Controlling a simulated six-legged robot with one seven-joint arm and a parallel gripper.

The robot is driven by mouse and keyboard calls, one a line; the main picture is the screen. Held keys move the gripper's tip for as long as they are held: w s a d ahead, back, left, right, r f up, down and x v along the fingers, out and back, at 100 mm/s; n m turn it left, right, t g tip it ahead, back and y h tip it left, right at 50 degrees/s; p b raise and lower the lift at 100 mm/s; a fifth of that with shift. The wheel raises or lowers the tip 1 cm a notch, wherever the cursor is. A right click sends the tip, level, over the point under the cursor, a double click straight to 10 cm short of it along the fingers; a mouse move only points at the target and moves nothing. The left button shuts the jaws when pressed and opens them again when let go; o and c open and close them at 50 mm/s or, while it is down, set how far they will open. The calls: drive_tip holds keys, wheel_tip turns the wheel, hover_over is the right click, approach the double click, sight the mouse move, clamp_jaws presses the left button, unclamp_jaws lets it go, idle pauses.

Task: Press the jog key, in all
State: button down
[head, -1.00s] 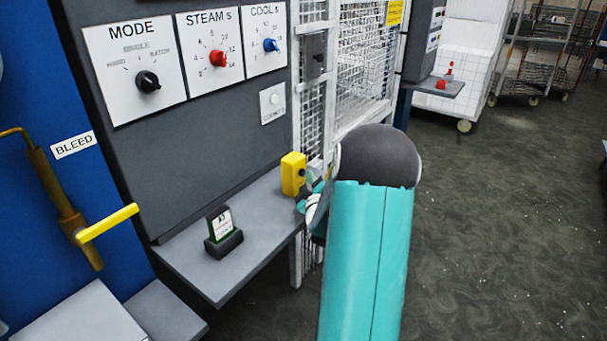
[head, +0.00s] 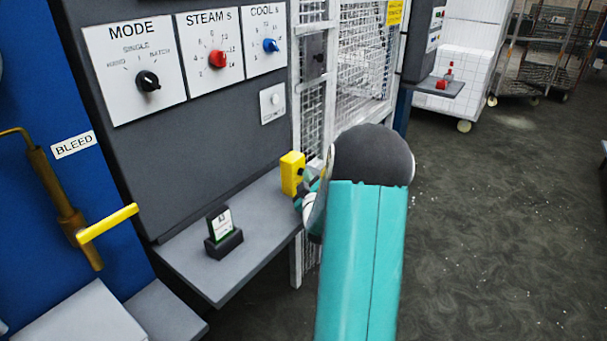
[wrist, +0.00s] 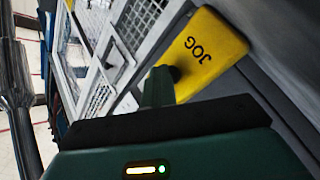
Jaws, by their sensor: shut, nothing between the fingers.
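The jog key is on a yellow box (head: 292,174) marked JOG, standing at the right end of the grey shelf under the control panel. In the wrist view the yellow box (wrist: 210,55) fills the upper right, with a dark round key (wrist: 174,72) on its face. My gripper (wrist: 158,80) is shut and empty, its green fingertips right at the dark key; I cannot tell whether they touch it. In the head view my arm hides most of the gripper, beside the box's right side.
The grey shelf (head: 190,268) also bears a small card in a dark stand (head: 223,238). Mode, steam and cool knobs are on the panel above. A white mesh gate (head: 360,60) stands behind the box. A yellow-handled bleed lever (head: 107,223) is at left. Open floor lies at right.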

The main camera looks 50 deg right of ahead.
drive_tip(key=shift+w+f, duration=0.1)
drive_tip(key=shift+w, duration=0.05)
idle(0.5)
drive_tip(key=shift+s, duration=1.05)
drive_tip(key=shift+s+d, duration=0.1)
drive_tip(key=shift+s, duration=0.05)
drive_tip(key=s, duration=0.4)
drive_tip(key=shift+s+d, duration=0.2)
drive_tip(key=shift+s, duration=0.15)
idle(0.4)
